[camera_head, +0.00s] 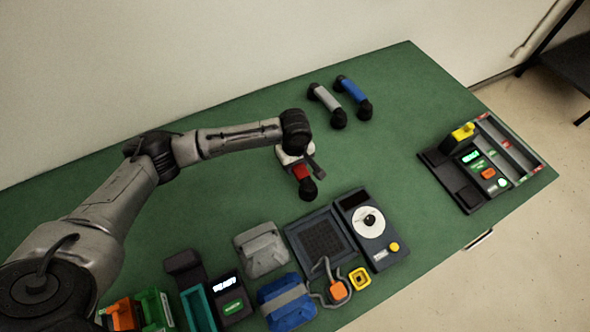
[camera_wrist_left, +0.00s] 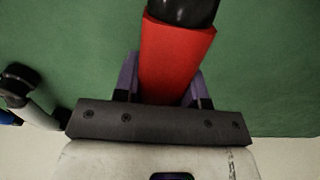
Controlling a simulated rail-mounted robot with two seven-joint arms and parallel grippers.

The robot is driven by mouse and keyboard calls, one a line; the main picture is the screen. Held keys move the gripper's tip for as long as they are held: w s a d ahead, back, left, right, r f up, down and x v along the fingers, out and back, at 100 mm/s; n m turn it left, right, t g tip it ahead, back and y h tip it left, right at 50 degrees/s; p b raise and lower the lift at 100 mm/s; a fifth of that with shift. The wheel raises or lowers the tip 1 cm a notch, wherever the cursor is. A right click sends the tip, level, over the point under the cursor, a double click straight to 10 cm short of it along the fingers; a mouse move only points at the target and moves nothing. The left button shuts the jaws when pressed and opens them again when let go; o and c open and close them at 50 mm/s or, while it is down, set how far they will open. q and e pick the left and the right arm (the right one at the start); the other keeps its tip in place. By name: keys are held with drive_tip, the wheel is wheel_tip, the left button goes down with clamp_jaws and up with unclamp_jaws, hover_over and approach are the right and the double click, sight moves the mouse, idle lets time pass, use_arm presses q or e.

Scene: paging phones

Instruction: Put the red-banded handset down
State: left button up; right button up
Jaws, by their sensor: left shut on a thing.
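The red-banded handset (camera_head: 302,172) is in my left gripper (camera_head: 304,164), over the bare green middle of the table in the head view. One black end of the handset points toward the near side; the other end is hidden by my gripper and wrist. In the left wrist view the red band (camera_wrist_left: 176,62) sits between the two purple-grey fingers of my left gripper (camera_wrist_left: 163,85), with a black end at the top. I cannot tell whether the handset touches the table. My right gripper is not in view.
A grey handset (camera_head: 327,104) and a blue handset (camera_head: 354,95) lie at the back. A phone base with a yellow part (camera_head: 463,132) stands at the right. A dial phone (camera_head: 368,224), a dark tray (camera_head: 320,240) and several bases crowd the near edge. Green table (camera_head: 400,130) is clear around the gripper.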

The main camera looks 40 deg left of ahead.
use_arm(q)
wheel_tip(320, 180, down, 4)
drive_tip(key=shift+r+b, duration=0.15)
drive_tip(key=shift+b, duration=0.35)
drive_tip(key=o, duration=1.2)
drive_tip(key=shift+c, duration=0.2)
drive_tip(key=shift+r, duration=0.25)
wheel_tip(320, 180, up, 11)
drive_tip(key=p, duration=0.3)
drive_tip(key=shift+f, duration=0.2)
drive_tip(key=shift+r, duration=0.55)
drive_tip(key=shift+c, duration=0.7)
